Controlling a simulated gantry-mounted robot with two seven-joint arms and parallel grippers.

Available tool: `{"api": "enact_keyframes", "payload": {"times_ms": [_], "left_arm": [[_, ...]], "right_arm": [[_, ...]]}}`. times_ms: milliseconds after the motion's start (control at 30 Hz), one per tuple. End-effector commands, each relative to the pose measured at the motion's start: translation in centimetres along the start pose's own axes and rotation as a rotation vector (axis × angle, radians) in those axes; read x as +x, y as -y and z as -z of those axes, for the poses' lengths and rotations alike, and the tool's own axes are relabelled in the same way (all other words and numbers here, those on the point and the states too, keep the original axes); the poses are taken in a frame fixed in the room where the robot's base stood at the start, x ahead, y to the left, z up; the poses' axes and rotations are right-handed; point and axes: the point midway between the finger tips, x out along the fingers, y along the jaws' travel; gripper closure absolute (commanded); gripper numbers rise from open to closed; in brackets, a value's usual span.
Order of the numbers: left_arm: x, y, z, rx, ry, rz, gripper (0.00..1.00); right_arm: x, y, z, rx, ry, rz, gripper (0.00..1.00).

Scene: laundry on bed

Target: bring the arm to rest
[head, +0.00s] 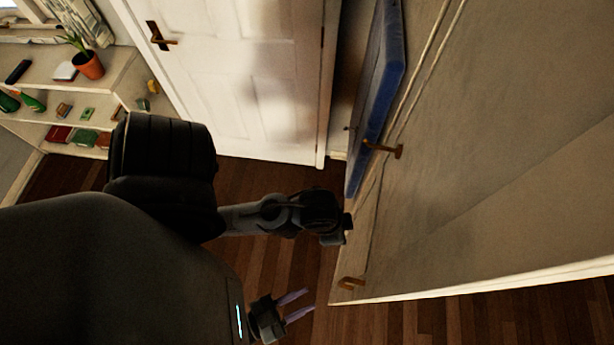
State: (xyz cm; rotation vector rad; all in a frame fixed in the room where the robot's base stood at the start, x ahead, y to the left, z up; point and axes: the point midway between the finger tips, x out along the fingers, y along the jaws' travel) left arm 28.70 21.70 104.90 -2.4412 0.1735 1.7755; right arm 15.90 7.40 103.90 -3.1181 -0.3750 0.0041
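My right gripper (309,300) shows at the lower middle of the head view, over the dark wooden floor. Its two pale purple fingers stand apart with nothing between them. Dark links of my own arm and body fill the lower left and hide part of the floor. One grey arm section reaches right, close in the picture to the large pale panel. My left gripper does not show. No bed or laundry is in view.
A large pale panel with brass fittings (480,160) fills the right side. A blue panel (380,85) stands behind it. A white door (240,70) is at the back. Shelves (110,72) with a potted plant (88,64) stand at the left. Bare floor (285,265) shows between.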

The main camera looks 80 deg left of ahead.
Motion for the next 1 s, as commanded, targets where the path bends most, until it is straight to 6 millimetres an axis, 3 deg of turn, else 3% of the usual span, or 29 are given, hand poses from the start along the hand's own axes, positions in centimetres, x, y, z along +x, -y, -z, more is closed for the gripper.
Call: {"api": "enact_keyframes", "payload": {"times_ms": [467,567,667,767,900,1000], "left_arm": [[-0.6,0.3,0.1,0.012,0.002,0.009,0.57],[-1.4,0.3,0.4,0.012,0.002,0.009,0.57],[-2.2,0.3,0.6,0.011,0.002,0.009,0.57],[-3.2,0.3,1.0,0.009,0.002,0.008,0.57],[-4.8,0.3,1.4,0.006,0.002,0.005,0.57],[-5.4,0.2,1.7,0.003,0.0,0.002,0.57]], "right_arm": [[0.6,-0.2,0.9,-0.005,-0.015,0.0,0.7],[2.1,-2.1,1.4,-0.037,-0.039,-0.022,0.7],[4.4,-5.5,2.8,-0.072,-0.084,-0.073,0.7],[8.0,-10.4,4.8,-0.104,-0.109,-0.123,0.7],[13.9,-18.3,7.5,-0.109,-0.013,-0.148,0.7],[16.4,-22.6,8.7,-0.095,0.101,-0.137,0.7]]}}
